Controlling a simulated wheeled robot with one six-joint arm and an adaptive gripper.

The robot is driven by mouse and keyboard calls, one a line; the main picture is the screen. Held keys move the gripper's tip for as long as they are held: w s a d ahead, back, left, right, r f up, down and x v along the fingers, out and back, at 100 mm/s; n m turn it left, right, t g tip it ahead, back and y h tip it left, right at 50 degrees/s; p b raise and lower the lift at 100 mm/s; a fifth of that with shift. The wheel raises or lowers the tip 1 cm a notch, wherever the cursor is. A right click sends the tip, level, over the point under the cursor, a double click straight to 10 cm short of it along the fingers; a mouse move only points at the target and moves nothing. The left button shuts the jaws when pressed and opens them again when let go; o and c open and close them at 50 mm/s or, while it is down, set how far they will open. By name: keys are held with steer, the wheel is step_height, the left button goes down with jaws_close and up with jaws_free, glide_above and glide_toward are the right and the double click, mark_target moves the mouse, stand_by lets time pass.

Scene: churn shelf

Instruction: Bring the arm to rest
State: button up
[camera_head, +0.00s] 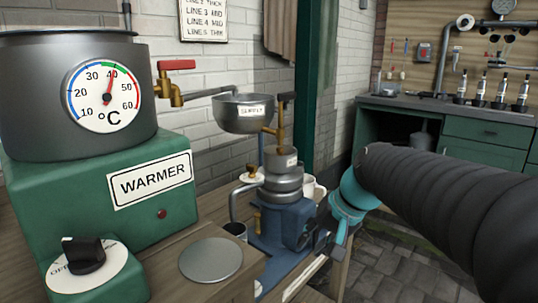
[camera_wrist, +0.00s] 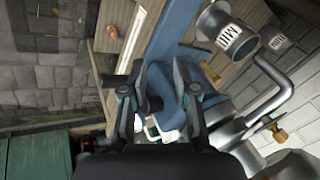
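My arm (camera_head: 440,195) reaches in from the right in the head view. My gripper (camera_head: 326,243) points down beside the blue base (camera_head: 295,222) of the metal separator (camera_head: 284,180). In the wrist view my gripper (camera_wrist: 158,80) has its two dark fingers apart, with nothing seen held between them. The blue base (camera_wrist: 180,45) and wooden bench edge (camera_wrist: 142,30) lie beyond the fingers. Whether a finger touches the base cannot be told.
A green warmer (camera_head: 100,190) with a dial and pot stands at left. A supply bowl (camera_head: 242,112) hangs above the separator. A cup marked MILK (camera_wrist: 228,32) stands near the spout. White mugs (camera_head: 313,190) sit behind. Stone floor (camera_head: 395,262) is open at right.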

steer(key=s+d+f+n+t+h, duration=0.1)
steer(key=s+d+f+h, duration=0.1)
steer(key=s, duration=0.6)
steer(key=s+d+f+n+h, duration=0.1)
steer(key=s+d+f, duration=0.3)
steer(key=s, duration=0.5)
steer(key=shift+s+d+f+n+t+h, duration=0.3)
steer(key=shift+d+t+h, duration=0.1)
steer(key=shift+h, duration=0.3)
steer(key=shift+a, duration=0.1)
